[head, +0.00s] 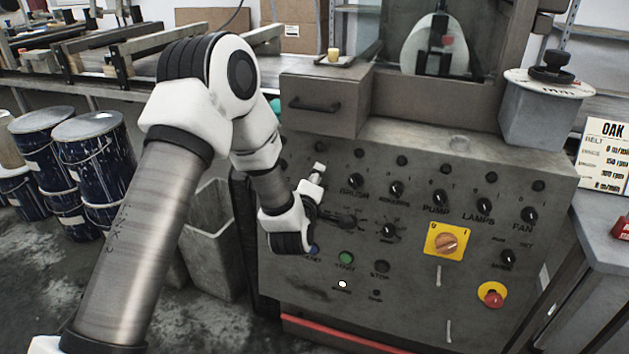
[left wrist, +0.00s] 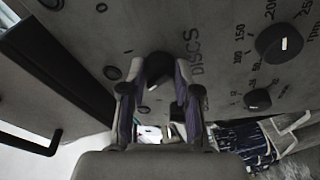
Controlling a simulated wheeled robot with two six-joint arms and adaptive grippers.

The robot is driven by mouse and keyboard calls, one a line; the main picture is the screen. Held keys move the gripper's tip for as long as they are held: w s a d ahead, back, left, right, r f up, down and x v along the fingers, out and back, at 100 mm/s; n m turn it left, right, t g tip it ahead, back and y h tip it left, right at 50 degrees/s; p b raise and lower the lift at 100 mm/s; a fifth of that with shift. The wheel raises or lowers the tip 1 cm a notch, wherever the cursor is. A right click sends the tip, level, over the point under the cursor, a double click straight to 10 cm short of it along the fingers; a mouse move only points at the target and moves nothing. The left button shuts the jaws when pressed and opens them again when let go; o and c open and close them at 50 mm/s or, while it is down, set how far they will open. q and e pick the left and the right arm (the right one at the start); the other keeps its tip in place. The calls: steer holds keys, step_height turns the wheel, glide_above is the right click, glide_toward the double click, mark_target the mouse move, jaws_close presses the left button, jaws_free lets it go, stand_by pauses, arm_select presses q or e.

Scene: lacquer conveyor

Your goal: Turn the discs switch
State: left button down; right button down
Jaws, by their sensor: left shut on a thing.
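The discs switch (left wrist: 158,68) is a dark round knob beside the printed label DISCS on the grey panel, seen in the left wrist view. My left gripper (left wrist: 154,82) has one finger on each side of this knob and is shut on it. In the head view my left gripper (head: 315,180) reaches the upper left part of the control panel (head: 420,160), and the arm and gripper hide the switch there. Which way the knob points cannot be made out. My right gripper is in neither view.
Other dark knobs line the panel, among them the pump knob (head: 439,198). A yellow plate with an orange rotary switch (head: 446,241) and a red emergency button (head: 491,294) sit lower right. Blue paint cans (head: 95,150) stand on the floor at left.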

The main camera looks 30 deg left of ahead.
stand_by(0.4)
arm_select(q)
steer(key=c, duration=0.8)
jaws_free()
steer(key=v, duration=1.2)
